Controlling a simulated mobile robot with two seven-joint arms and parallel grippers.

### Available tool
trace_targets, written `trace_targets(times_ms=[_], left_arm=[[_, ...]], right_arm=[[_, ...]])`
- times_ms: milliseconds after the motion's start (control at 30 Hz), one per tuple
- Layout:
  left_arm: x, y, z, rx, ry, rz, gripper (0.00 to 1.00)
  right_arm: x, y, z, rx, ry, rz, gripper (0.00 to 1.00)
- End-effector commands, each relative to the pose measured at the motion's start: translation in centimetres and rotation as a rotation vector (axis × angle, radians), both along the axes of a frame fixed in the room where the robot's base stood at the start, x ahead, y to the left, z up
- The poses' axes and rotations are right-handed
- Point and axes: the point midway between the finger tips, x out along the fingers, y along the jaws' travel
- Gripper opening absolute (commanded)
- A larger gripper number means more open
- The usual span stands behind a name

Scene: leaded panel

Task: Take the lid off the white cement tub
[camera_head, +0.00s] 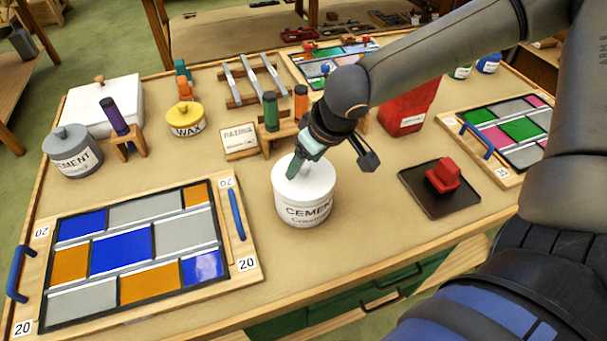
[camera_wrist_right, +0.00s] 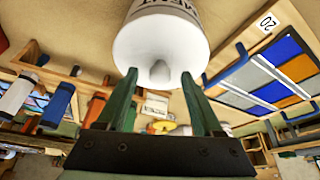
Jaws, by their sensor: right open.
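The white cement tub (camera_head: 303,210) stands upright near the middle of the bench, its white lid (camera_head: 318,178) on top. In the right wrist view the lid (camera_wrist_right: 143,50) fills the upper middle, with its small round knob (camera_wrist_right: 159,72). My right gripper (camera_head: 296,168) is open at the lid, coming down from above. In the right wrist view its two green fingers (camera_wrist_right: 159,80) stand apart on either side of the knob in the picture; I cannot tell whether they touch it. The knob is hidden in the head view. My left gripper is not in view.
A grey cement tub (camera_head: 72,160) and yellow wax tin (camera_head: 186,122) stand at left. A leaded panel (camera_head: 130,250) lies front left, another (camera_head: 510,130) at right. A black tray (camera_head: 420,203) with a red block (camera_head: 442,177) lies right of the tub. A wooden stand (camera_head: 275,140) is behind.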

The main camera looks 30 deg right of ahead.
Motion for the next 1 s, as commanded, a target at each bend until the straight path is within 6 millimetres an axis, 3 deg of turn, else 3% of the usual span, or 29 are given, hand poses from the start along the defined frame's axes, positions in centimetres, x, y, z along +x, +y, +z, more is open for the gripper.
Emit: trace_targets(times_ms=[233,800,1000], left_arm=[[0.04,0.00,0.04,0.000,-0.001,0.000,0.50],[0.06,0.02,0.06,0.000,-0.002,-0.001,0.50],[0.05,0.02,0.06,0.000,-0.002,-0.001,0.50]], right_arm=[[0.04,0.01,-0.03,0.000,-0.001,0.000,0.66],[0.01,0.00,-0.02,0.000,0.000,0.000,0.02],[0.00,0.01,-0.01,0.000,0.000,0.000,0.00]])
